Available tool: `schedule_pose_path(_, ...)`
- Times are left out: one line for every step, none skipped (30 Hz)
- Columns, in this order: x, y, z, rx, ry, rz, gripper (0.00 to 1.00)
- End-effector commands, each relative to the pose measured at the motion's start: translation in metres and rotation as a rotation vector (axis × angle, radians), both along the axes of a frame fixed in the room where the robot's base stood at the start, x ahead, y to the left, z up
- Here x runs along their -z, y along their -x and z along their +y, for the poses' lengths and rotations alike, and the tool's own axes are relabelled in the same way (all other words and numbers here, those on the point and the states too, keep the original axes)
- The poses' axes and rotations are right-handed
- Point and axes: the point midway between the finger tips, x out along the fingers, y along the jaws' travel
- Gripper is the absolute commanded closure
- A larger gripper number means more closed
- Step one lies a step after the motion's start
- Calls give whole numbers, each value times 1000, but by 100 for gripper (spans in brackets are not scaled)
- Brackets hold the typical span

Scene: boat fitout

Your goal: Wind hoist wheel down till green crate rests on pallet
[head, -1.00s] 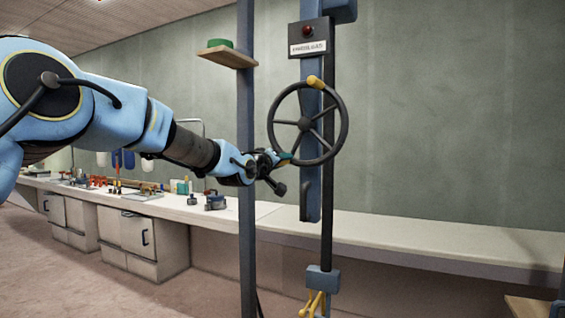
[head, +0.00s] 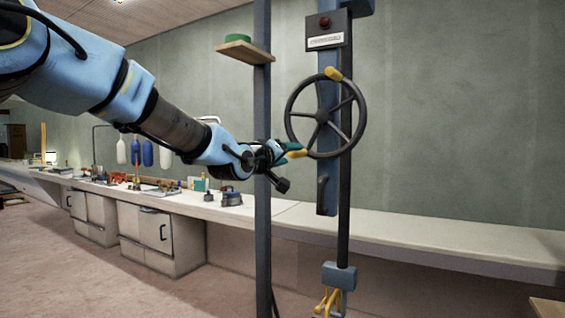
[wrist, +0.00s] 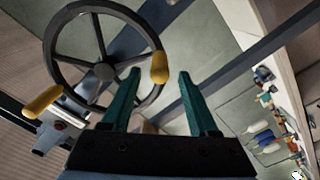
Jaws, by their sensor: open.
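The hoist wheel (head: 322,116) is a dark spoked wheel on a blue post; it also shows in the wrist view (wrist: 103,70). A yellow handle (head: 333,73) stands at the top of its rim. A second yellow handle (head: 297,154) is at the lower left of the rim. My gripper (head: 286,151) is open beside that lower handle. In the wrist view a yellow handle (wrist: 160,67) shows between the tips of my green fingers (wrist: 160,72); I cannot tell whether they touch it. I cannot make out the green crate or the pallet.
A blue upright post (head: 262,200) stands close to my wrist. A small wooden shelf (head: 245,52) holds a green round item. A long white bench (head: 420,232) runs along the wall, cluttered at left. Yellow hooks (head: 328,300) hang low. A wooden surface (head: 546,306) shows at lower right.

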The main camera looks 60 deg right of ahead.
Motion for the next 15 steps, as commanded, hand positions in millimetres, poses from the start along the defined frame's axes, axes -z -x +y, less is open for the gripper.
schedule_pose_path(2, -1, 10, -1, -1, -2, 40)
schedule_pose_path(2, 0, 15, -1, 0, -2, 40)
schedule_pose_path(2, -1, 20, -2, -1, -1, 40)
schedule_pose_path(1, -1, 24, -1, 1, -1, 40)
schedule_pose_path(1, 0, 27, -1, 1, -1, 40)
schedule_pose_path(1, 0, 31, 0, 0, 0, 40)
schedule_pose_path(1, 0, 33, -1, -1, -1, 40)
schedule_pose_path(1, 0, 34, 0, 0, -1, 40)
schedule_pose_path(1, 0, 36, 0, 0, -1, 40)
schedule_pose_path(1, 0, 37, 1, -1, -1, 40)
schedule_pose_path(1, 1, 37, 1, -1, -1, 40)
schedule_pose_path(1, 1, 38, 1, -1, -1, 40)
schedule_pose_path(1, 1, 38, 1, -1, 0, 40)
schedule_pose_path(0, 1, 38, 1, -1, 0, 40)
schedule_pose_path(0, 1, 37, 1, -1, 0, 40)
